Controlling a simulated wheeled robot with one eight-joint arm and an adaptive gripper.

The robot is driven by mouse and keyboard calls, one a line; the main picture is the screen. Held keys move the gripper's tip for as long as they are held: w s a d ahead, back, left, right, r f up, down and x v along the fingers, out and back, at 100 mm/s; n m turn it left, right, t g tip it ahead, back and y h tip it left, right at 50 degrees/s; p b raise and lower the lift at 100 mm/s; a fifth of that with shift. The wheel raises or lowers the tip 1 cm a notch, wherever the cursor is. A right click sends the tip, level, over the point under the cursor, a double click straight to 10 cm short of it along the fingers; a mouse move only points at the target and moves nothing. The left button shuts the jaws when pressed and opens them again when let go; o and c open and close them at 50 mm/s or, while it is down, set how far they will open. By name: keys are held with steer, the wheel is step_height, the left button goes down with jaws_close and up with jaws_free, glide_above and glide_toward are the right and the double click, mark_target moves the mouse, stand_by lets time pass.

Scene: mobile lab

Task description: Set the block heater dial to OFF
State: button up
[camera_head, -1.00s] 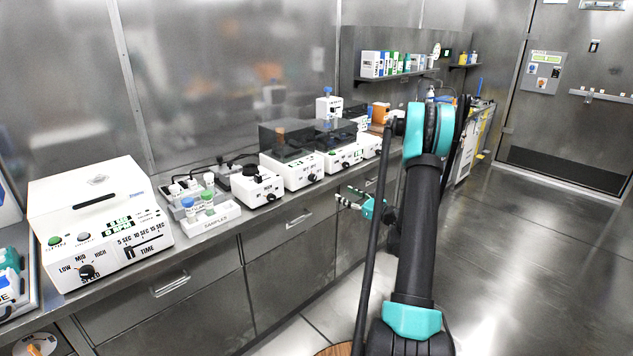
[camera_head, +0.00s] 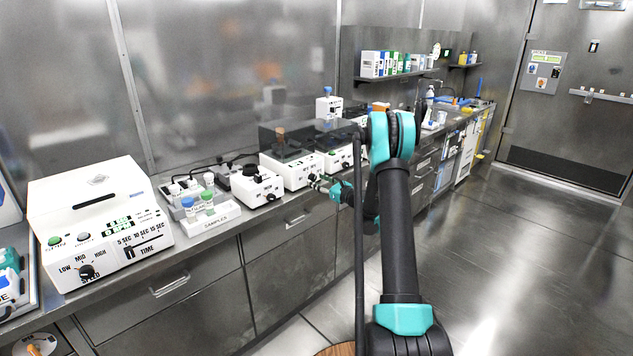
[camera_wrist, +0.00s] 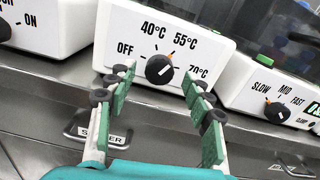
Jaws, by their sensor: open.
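The block heater (camera_head: 290,175) is a white box with a dark clear cover, in the middle of the bench row. In the wrist view its white front (camera_wrist: 128,28) carries the marks OFF, 40°C, 55°C and 70°C around a black dial (camera_wrist: 159,69). An orange mark shows at the dial's upper right, by 55°C. The dial's white pointer line slants right, away from OFF. My gripper (camera_wrist: 160,77) is open, with one green-padded finger on each side of the dial in the picture. It is empty. In the head view my gripper (camera_head: 318,182) is at the heater's front.
A white device with an ON mark (camera_wrist: 45,25) stands to the left, and one with a SLOW-MID-FAST dial (camera_wrist: 276,110) to the right. A sample rack (camera_head: 212,222) and a large white machine (camera_head: 95,225) stand further left. The floor to the right is clear.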

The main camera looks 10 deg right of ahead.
steer(key=shift+w+a, duration=0.4)
steer(key=shift+w, duration=0.1)
steer(key=c, duration=1.2)
steer(key=shift+o, duration=0.2)
